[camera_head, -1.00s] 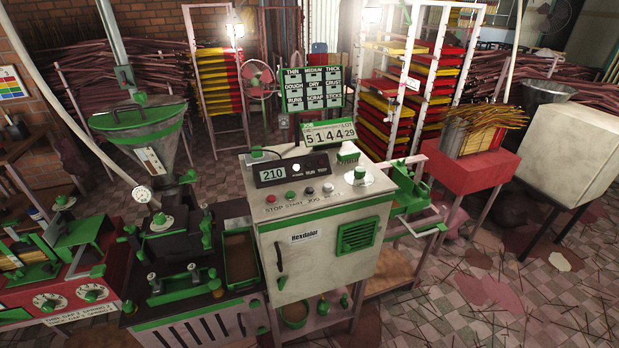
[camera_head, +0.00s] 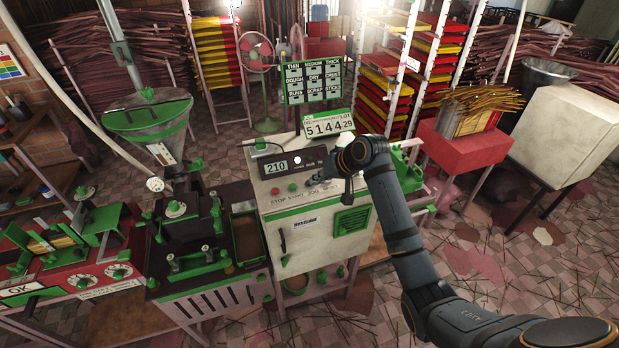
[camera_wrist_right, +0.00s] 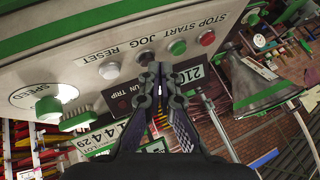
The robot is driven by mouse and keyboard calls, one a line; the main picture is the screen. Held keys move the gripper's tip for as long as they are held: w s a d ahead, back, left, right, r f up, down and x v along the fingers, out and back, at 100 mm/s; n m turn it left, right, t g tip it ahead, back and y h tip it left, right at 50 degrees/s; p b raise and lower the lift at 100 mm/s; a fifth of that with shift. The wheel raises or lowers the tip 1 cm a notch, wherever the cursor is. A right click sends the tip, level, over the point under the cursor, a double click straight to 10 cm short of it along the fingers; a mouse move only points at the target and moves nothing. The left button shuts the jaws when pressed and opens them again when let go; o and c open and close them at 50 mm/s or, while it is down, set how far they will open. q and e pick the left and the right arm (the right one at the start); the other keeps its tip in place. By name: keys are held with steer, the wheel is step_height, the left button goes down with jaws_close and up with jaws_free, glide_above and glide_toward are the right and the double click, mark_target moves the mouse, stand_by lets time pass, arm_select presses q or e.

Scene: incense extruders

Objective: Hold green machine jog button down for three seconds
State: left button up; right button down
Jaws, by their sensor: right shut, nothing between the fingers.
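The cream, green-trimmed machine (camera_head: 300,240) stands mid-view with a sloped control panel. Its row of buttons shows a red STOP, a green START (camera_head: 292,187) and a grey JOG button (camera_head: 312,182). In the right wrist view the lettering is upside down, and the JOG button (camera_wrist_right: 145,58) and RESET button (camera_wrist_right: 110,71) show. My right gripper (camera_wrist_right: 160,70) is shut and empty, with its tips close to the JOG button; I cannot tell whether they touch it. In the head view my right gripper (camera_head: 330,166) is over the panel, partly hidden by its wrist. My left gripper is out of view.
A display reading 210 (camera_head: 276,167) and a counter sign (camera_head: 329,124) stand behind the buttons. A green SPEED knob (camera_wrist_right: 48,108) is beside them. A funnel machine (camera_head: 148,112) is at left, a red stand (camera_head: 462,153) at right.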

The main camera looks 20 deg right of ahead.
steer(key=w+r+y, duration=0.1)
steer(key=w+r, duration=0.4)
steer(key=r, duration=0.2)
steer(key=shift+t, duration=0.3)
steer(key=shift+s, duration=0.1)
step_height(320, 180, down, 7)
steer(key=b, duration=0.8)
steer(key=shift+f, duration=0.85)
steer(key=shift+f, duration=0.1)
